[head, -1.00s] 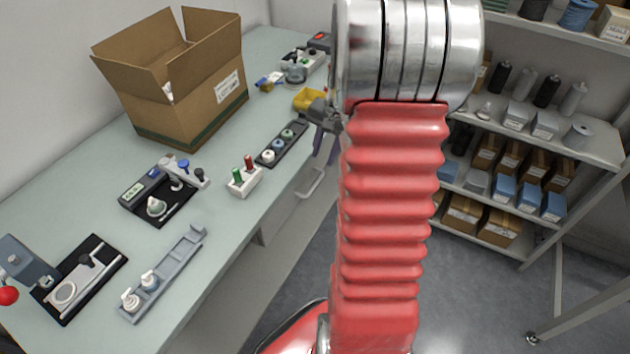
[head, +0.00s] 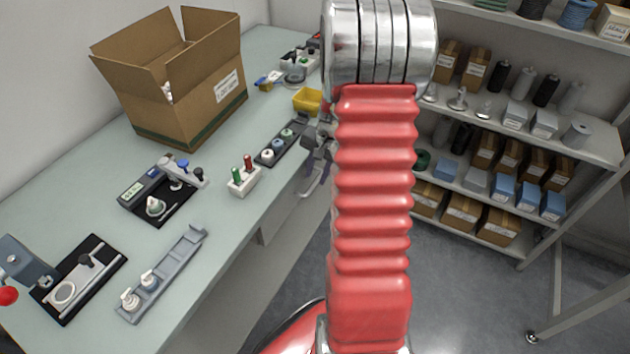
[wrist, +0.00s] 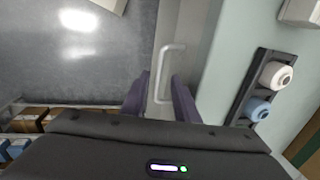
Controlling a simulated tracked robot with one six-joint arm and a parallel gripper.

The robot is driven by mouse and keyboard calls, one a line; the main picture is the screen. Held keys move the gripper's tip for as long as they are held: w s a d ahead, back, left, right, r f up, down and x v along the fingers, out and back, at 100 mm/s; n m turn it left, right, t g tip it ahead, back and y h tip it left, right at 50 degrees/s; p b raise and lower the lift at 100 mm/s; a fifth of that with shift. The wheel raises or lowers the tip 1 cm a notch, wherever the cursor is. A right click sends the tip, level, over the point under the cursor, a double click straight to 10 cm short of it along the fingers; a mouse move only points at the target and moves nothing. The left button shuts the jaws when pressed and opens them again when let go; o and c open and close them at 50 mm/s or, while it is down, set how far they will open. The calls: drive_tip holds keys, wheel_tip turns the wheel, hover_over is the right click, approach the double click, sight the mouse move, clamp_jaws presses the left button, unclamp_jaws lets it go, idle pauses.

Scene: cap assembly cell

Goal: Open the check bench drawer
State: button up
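The check bench (head: 215,222) runs along the left in the head view. Its drawer front (wrist: 178,40) shows in the wrist view as a pale strip below the bench edge, with a light bar handle (wrist: 170,48). In the head view the handle (head: 312,187) is partly hidden by my gripper. My gripper (wrist: 160,85) is open, its two purple fingers on either side of the handle's near part. I cannot tell whether they touch it. The drawer looks shut.
Shelves (head: 510,130) stand at the right. The floor (head: 440,290) between is clear.

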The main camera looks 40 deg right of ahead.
sight(313, 186)
drive_tip(key=shift+w+a+f, duration=0.1)
drive_tip(key=shift+w+f, duration=0.1)
drive_tip(key=shift+f, duration=0.8)
drive_tip(key=shift+w+a+f, duration=0.1)
drive_tip(key=shift+w+f, duration=0.05)
drive_tip(key=shift+f, duration=0.85)
drive_tip(key=shift+c, duration=0.5)
clamp_jaws()
